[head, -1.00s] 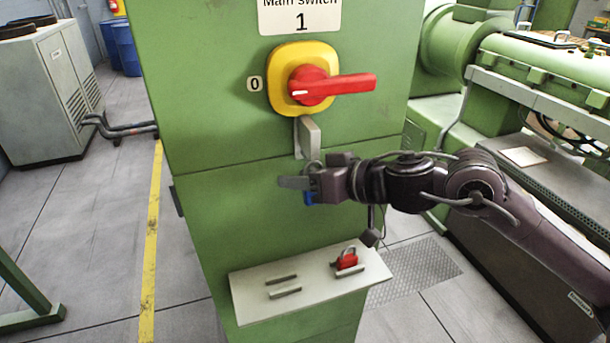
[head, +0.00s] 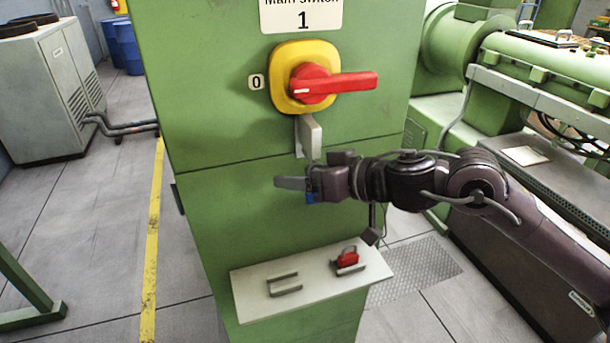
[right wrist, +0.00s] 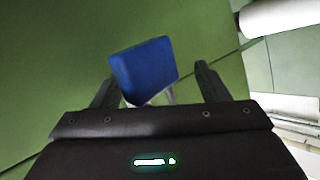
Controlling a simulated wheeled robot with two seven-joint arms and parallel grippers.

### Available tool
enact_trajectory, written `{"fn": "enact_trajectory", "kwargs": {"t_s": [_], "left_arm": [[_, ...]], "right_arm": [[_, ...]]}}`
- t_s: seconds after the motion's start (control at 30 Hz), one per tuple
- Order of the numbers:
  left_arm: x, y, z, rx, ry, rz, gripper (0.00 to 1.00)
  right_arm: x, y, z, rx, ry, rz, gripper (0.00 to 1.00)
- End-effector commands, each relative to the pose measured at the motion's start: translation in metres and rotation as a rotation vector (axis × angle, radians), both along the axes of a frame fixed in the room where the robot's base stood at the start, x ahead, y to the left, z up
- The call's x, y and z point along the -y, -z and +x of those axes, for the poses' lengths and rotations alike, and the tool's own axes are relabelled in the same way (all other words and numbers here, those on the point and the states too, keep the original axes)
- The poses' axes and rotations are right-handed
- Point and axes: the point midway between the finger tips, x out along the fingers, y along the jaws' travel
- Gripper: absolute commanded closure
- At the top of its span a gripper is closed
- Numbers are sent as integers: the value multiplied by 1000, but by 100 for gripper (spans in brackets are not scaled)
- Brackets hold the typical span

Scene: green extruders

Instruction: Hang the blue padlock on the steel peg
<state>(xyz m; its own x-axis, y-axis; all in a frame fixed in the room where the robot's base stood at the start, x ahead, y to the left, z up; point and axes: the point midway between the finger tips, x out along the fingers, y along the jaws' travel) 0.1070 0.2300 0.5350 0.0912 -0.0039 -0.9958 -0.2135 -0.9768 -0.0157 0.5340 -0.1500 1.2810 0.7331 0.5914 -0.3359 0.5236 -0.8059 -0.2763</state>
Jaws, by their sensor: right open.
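The blue padlock (head: 311,197) shows as a small patch of blue below my right gripper in the head view; the gripper hides most of it. In the right wrist view the blue padlock (right wrist: 143,68) sits between and beyond the two fingers, its shackle partly seen below the body. My right gripper (head: 314,171) is open, in front of the green cabinet just under a grey bracket (head: 310,136). I cannot make out the steel peg clearly, nor whether the shackle is around it. My left gripper is out of view.
Above is the red and yellow main switch (head: 305,84). Below, a pale shelf (head: 245,290) on the cabinet holds a red padlock (head: 347,259) in a small holder and an empty holder (head: 285,286). Green machinery (head: 545,75) stands to the right.

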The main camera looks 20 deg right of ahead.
Motion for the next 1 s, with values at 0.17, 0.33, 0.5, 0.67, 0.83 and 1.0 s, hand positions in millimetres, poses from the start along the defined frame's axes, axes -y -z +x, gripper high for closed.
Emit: {"fn": "enact_trajectory", "kwargs": {"t_s": [0.17,0.33,0.5,0.67,0.83,1.0], "left_arm": [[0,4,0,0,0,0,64],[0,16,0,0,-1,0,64],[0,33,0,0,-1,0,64],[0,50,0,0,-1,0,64],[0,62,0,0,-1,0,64],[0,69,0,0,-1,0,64]], "right_arm": [[5,1,-3,0,4,-3,31],[17,-3,-19,0,2,-8,31],[30,-8,-34,0,5,-6,31],[36,-14,-44,1,1,-1,31],[42,-19,-52,1,0,0,31],[45,-23,-57,1,0,-1,31]]}}
